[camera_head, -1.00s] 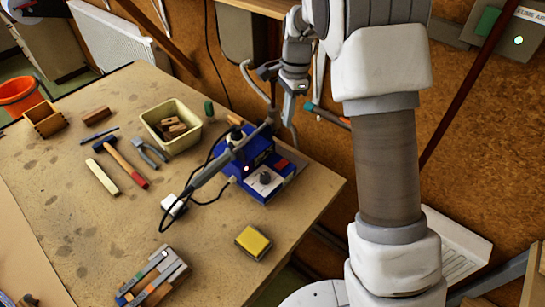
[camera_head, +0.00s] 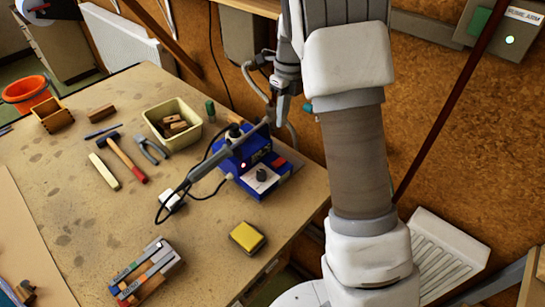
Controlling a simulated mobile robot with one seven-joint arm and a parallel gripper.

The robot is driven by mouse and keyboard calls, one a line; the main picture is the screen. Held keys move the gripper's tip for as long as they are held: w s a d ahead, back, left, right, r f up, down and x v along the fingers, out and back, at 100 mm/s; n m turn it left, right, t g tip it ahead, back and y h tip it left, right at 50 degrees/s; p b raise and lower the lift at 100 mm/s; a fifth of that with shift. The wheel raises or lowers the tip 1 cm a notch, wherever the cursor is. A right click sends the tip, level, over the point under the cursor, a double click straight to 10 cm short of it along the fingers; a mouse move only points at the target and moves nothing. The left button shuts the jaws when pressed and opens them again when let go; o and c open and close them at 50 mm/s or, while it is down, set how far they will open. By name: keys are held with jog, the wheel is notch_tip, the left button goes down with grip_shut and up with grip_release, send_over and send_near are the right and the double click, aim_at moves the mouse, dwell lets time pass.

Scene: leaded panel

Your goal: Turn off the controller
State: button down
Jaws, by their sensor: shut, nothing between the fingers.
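The controller (camera_head: 252,166) is a blue box on the right part of the workbench. Its pale front face has a dark knob (camera_head: 261,174), and a red switch (camera_head: 279,162) sits to the right behind it. A small light (camera_head: 243,166) on it glows. My gripper (camera_head: 270,98) is behind and above the controller, near the bench's back edge, apart from the switch as far as I can tell. It is shut and empty. Its fingertips are small, dark and hard to make out against the grey tube.
A jointed grey arm (camera_head: 212,158) with a black cable crosses over the controller's left side. A cream tub (camera_head: 160,141) of wood blocks, a hammer (camera_head: 127,158), pliers (camera_head: 152,149) and a yellow sponge-like block (camera_head: 247,237) lie on the workbench (camera_head: 95,225).

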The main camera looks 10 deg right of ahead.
aim_at(276, 164)
jog(key=f, duration=0.4)
jog(key=a+f+p, duration=0.1)
jog(key=f, duration=0.4)
jog(key=s+f, duration=0.1)
jog(key=f, duration=0.4)
jog(key=shift+a, duration=0.2)
